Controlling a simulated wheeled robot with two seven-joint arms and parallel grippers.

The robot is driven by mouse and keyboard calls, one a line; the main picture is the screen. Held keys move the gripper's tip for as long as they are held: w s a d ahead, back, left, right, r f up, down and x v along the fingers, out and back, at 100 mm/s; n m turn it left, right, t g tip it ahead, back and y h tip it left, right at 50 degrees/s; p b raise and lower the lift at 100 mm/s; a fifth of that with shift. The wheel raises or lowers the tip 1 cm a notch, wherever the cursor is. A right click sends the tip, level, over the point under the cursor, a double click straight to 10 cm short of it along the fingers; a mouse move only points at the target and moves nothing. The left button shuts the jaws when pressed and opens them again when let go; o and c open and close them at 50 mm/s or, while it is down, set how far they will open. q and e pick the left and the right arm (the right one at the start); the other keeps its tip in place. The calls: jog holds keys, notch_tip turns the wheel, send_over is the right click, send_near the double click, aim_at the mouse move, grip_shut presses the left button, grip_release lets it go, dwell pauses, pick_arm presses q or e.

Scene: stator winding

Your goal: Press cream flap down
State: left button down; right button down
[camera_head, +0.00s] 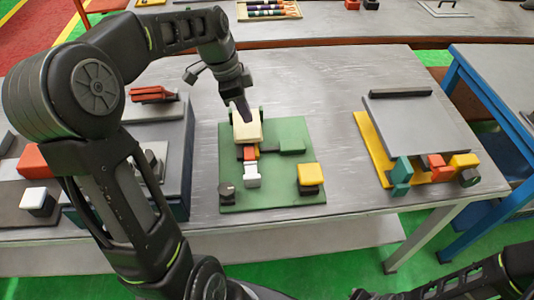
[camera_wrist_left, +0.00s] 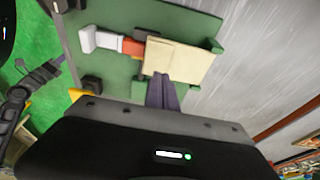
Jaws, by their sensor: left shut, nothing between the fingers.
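The cream flap (camera_head: 246,127) sits at the top left of the green board (camera_head: 290,170). In the head view it looks tilted, but its exact angle is hard to tell. My left gripper (camera_head: 247,118) is shut with nothing between its fingers. Its tips are at the flap's upper part and appear to touch it. The left wrist view shows the cream flap (camera_wrist_left: 180,58) with the shut dark fingers (camera_wrist_left: 160,82) at its edge. An orange block (camera_head: 250,153) and a white block (camera_head: 252,175) lie in line below the flap. My right gripper is not in view.
A yellow block (camera_head: 310,174) and a dark knob (camera_head: 226,193) stand on the board's near part. A grey plate on a yellow base (camera_head: 365,140) is at the right. A grey fixture (camera_head: 150,150) stands at the left. Bare table (camera_head: 320,90) lies behind the board.

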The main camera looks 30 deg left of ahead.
pick_arm(q)
jog(key=p+v, duration=0.2)
jog(key=v, duration=0.1)
jog(key=d+p+v, duration=0.1)
jog(key=v, duration=0.1)
jog(key=shift+w+r, duration=0.3)
jog(key=shift+f, duration=0.1)
dwell(0.4)
